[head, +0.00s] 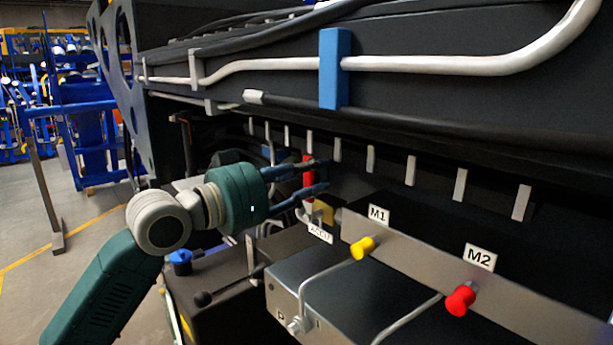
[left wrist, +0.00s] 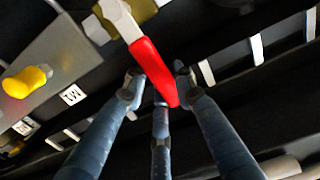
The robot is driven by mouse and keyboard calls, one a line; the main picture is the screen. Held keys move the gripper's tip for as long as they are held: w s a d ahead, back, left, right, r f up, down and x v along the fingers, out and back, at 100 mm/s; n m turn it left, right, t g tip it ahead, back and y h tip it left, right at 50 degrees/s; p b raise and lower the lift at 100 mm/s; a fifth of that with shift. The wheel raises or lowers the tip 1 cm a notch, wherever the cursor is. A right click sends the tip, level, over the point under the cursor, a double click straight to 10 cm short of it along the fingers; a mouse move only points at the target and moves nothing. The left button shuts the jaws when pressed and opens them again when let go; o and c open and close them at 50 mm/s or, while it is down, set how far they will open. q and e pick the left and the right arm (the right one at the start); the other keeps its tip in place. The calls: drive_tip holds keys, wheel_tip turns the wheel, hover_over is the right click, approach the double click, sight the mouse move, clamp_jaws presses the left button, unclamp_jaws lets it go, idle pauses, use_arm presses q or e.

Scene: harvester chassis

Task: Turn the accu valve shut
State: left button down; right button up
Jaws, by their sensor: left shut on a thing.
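The accu valve's red lever (head: 308,172) stands upright in the head view, above a yellow valve body (head: 323,212) and the ACCU label (head: 320,233). My left gripper (head: 322,175) reaches in from the left, with its fingers around the lever. In the left wrist view the red lever (left wrist: 153,70) runs between the blue-grey fingers of the left gripper (left wrist: 158,88), which is shut on it. The lever's pale metal end joins the yellow valve body (left wrist: 143,8) at the top. My right gripper is not in view.
A metal block beside the valve carries a yellow knob (head: 363,247) by M1 and a red knob (head: 461,299) by M2. Metal pipes rise in front. A dark beam with a pale pipe (head: 430,65) and blue clamp (head: 335,68) hangs above. Open floor lies left.

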use_arm(q)
drive_tip(key=shift+s+d+m, duration=0.1)
drive_tip(key=shift+s+m, duration=0.05)
drive_tip(key=shift+m, duration=0.15)
drive_tip(key=c, duration=1.4)
unclamp_jaws()
drive_tip(key=shift+o, duration=0.2)
drive_tip(key=shift+s+a, duration=0.3)
drive_tip(key=shift+a, duration=0.2)
drive_tip(key=v, duration=1.1)
drive_tip(key=shift+d+f, duration=0.1)
